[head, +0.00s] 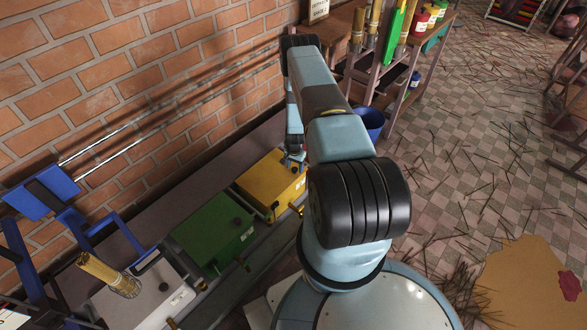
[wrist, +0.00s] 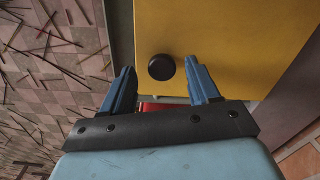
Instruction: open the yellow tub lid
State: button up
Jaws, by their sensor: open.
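The yellow tub lid (head: 268,179) is a flat yellow panel in the row of tubs along the brick wall, partly hidden by my arm in the head view. In the wrist view the lid (wrist: 235,50) fills the upper middle and right, with a round black knob (wrist: 161,67) near its left edge. The lid looks shut. My gripper (wrist: 162,82) is open in the wrist view, one blue finger on each side of the knob's line, with the knob just beyond or between the tips. I cannot tell whether it touches.
A green tub lid (head: 212,232) and a white unit (head: 145,295) with incense bundles (head: 108,273) stand to the left in the head view. A blue bin (head: 370,122) and a table with bottles are beyond my arm. Incense sticks litter the tiled floor (head: 465,150) at right.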

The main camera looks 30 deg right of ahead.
jog(key=shift+f, duration=0.4)
jog(key=shift+s+d, duration=0.1)
grip_shut()
dwell(0.3)
